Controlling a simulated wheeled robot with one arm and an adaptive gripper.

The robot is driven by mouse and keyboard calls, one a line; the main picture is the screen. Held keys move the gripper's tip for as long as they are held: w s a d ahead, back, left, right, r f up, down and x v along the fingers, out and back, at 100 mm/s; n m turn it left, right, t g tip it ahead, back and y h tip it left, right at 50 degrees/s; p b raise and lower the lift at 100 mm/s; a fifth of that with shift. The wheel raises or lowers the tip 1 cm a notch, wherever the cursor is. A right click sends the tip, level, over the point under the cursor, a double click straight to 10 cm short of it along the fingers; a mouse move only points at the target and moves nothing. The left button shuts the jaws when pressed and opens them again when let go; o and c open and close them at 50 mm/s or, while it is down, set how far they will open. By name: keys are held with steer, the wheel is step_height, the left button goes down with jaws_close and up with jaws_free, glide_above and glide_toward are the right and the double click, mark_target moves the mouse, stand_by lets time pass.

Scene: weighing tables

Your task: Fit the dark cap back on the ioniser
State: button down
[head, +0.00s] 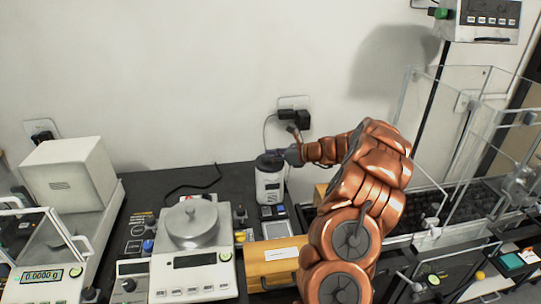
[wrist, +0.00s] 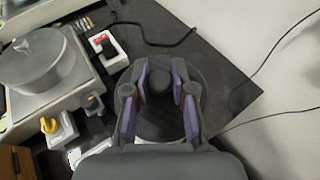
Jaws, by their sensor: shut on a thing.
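The ioniser (head: 269,187) is a white upright body with dark markings, standing on the dark bench top against the wall. The dark cap (head: 267,160) is at its top in the head view; whether it is fully seated cannot be told. In the wrist view the cap (wrist: 185,119) is a wide dark disc with a round knob (wrist: 159,88). My gripper (wrist: 160,78) has its purple-padded fingers shut on either side of that knob. In the head view my gripper (head: 283,156) reaches the cap from the right.
A balance with a round metal pan (head: 192,224) stands left of the ioniser. An orange-yellow box (head: 272,262) lies in front. A glass-walled enclosure (head: 450,150) is at right, a white balance (head: 70,175) at left. A black cable (head: 195,188) crosses the bench.

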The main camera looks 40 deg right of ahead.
steer(key=c, duration=0.9)
jaws_free()
steer(key=v, duration=1.2)
steer(key=shift+d, duration=0.1)
